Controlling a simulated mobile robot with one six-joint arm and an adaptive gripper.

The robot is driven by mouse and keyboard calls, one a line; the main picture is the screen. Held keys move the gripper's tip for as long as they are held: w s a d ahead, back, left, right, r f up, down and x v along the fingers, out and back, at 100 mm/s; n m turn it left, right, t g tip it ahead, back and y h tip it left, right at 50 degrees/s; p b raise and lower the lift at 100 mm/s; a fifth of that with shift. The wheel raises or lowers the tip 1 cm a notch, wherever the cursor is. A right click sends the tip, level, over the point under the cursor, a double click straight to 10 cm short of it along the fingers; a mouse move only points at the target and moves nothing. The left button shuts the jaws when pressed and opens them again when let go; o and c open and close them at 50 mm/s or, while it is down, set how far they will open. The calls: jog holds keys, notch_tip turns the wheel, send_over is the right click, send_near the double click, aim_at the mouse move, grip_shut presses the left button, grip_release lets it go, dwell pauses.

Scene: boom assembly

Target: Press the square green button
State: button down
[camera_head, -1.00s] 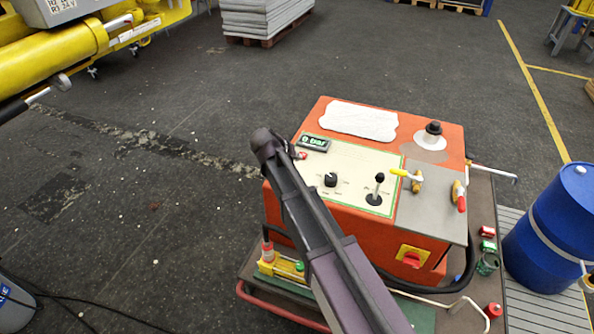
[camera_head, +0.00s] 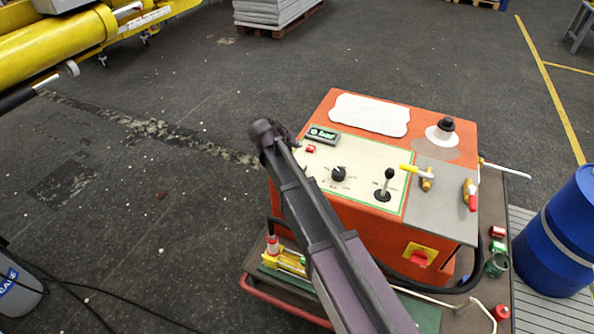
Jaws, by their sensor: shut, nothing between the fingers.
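The orange control box (camera_head: 345,208) stands on a cart right of centre, with a cream control panel (camera_head: 362,178) on its top. I cannot make out a square green button there; my arm covers the panel's left part. A small red button (camera_head: 310,149) shows near the panel's upper left, below a dark green label plate (camera_head: 323,135). A black knob and a black lever stand on the panel. My arm reaches up from the bottom edge, its far end beside the box's upper left corner. My gripper's fingers are not visible; I cannot tell if they touch anything.
A blue barrel (camera_head: 560,240) stands at the right. Yellow machinery (camera_head: 50,45) is at the upper left.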

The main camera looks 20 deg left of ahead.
jog(key=shift+f+b, duration=3.85)
jog(key=shift+f, duration=0.25)
jog(key=shift+f+b, duration=0.95)
jog(key=shift+r, duration=0.15)
jog(key=shift+r+p, duration=0.85)
jog(key=shift+p, duration=0.15)
jog(key=shift+r+p, duration=2.5)
